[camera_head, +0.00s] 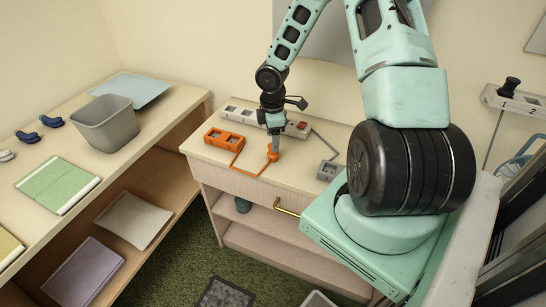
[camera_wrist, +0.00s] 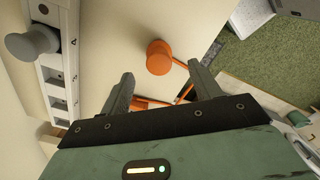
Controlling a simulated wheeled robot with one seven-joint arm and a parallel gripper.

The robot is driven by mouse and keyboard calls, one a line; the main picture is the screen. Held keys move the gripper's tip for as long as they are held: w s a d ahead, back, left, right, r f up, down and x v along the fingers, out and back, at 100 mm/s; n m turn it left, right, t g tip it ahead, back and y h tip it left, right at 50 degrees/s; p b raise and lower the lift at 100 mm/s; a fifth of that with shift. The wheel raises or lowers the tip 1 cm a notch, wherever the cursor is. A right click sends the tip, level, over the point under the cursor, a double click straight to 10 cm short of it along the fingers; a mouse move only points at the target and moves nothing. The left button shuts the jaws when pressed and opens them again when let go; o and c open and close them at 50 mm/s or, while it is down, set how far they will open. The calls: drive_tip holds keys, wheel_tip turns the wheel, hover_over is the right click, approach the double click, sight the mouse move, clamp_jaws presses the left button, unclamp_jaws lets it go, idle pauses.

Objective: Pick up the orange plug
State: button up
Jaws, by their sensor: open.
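The orange plug (camera_head: 272,154) stands on the light dresser top (camera_head: 200,149), with an orange cord (camera_head: 247,172) running to an orange socket box (camera_head: 224,139). In the wrist view the plug (camera_wrist: 159,58) shows as a round knob, a little beyond the fingertips and roughly centred between them. My gripper (camera_head: 275,143) is just above and beside the plug in the head view. In the wrist view my gripper (camera_wrist: 163,80) is open, its two fingers apart with nothing between the tips. The fingers partly hide the orange cord.
A grey socket strip (camera_head: 240,112) lies along the back of the dresser; a grey plug (camera_wrist: 33,43) is at it in the wrist view. A grey box (camera_head: 328,170) with a cord lies to the right. A grey bin (camera_head: 104,124) stands on the left shelf unit.

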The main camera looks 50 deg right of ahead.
sight(274, 157)
drive_tip(key=shift+f+p, duration=0.45)
drive_tip(key=shift+f, duration=2.2)
drive_tip(key=c, duration=1.1)
